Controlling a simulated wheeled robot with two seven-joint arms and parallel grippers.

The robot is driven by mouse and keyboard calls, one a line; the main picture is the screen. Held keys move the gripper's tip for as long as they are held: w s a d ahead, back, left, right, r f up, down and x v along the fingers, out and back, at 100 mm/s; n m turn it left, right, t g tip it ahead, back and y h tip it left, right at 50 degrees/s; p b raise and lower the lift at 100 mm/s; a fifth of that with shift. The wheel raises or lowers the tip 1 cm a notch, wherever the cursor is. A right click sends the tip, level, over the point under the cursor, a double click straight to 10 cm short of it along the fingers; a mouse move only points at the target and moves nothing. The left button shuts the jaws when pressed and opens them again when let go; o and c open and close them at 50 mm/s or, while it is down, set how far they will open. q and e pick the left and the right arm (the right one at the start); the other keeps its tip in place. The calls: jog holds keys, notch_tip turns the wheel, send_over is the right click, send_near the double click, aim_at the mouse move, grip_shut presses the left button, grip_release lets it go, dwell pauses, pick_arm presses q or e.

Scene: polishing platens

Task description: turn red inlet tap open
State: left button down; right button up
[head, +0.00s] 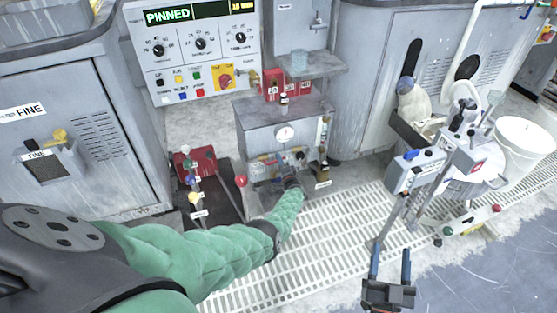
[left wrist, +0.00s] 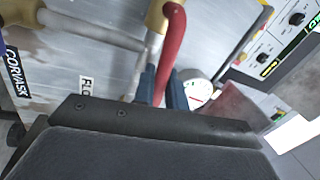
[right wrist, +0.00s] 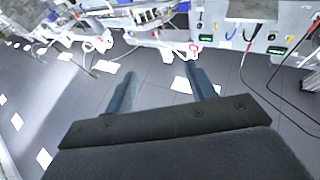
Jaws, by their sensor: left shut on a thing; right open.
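The red inlet tap shows in the left wrist view as a long red lever (left wrist: 173,45), curving up from between the fingers beside a brass fitting (left wrist: 157,16) on a grey pipe. My left gripper (left wrist: 163,86) is shut on this red lever. In the head view my left gripper (head: 291,181) is at the front of a grey cabinet (head: 262,125), below its round gauge (head: 285,133); the wrist and fingers mostly hide the tap there. My right gripper (head: 390,264) is open and empty over the floor at the lower right; its spread fingers show in the right wrist view (right wrist: 161,84).
A red ball knob (head: 240,181) is close to that arm. A grey control box on a stand (head: 415,170) and a white bucket (head: 523,148) are at the right. White floor grating (head: 335,230) lies between.

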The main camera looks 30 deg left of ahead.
pick_arm(q)
jog(key=m, duration=0.1)
jog(key=f+m, duration=0.1)
jog(key=shift+d+f+m+t+h, duration=0.15)
jog(key=shift+f+m+t+h, duration=0.05)
jog(key=shift+m+t+h, duration=0.2)
pick_arm(e)
notch_tip(320, 180, up, 6)
jog(key=s+t, duration=0.1)
jog(key=t, duration=0.1)
jog(key=shift+s+d+r+y, duration=0.15)
jog(key=shift+d+r+y, duration=0.05)
jog(key=shift+d+y, duration=0.2)
pick_arm(q)
jog(key=c, duration=1.5)
grip_release()
jog(key=shift+w, duration=0.1)
jog(key=shift+d, duration=0.1)
jog(key=p+v, duration=0.1)
jog(key=v, duration=0.6)
jog(key=shift+s+d+f+p, duration=0.1)
jog(key=shift+s+d+p, duration=0.05)
jog(key=shift+s+p, duration=0.2)
pick_arm(e)
notch_tip(320, 180, down, 23)
jog(key=a+g+h, duration=0.1)
jog(key=g+h, duration=0.1)
jog(key=g, duration=0.6)
jog(key=shift+a, duration=0.2)
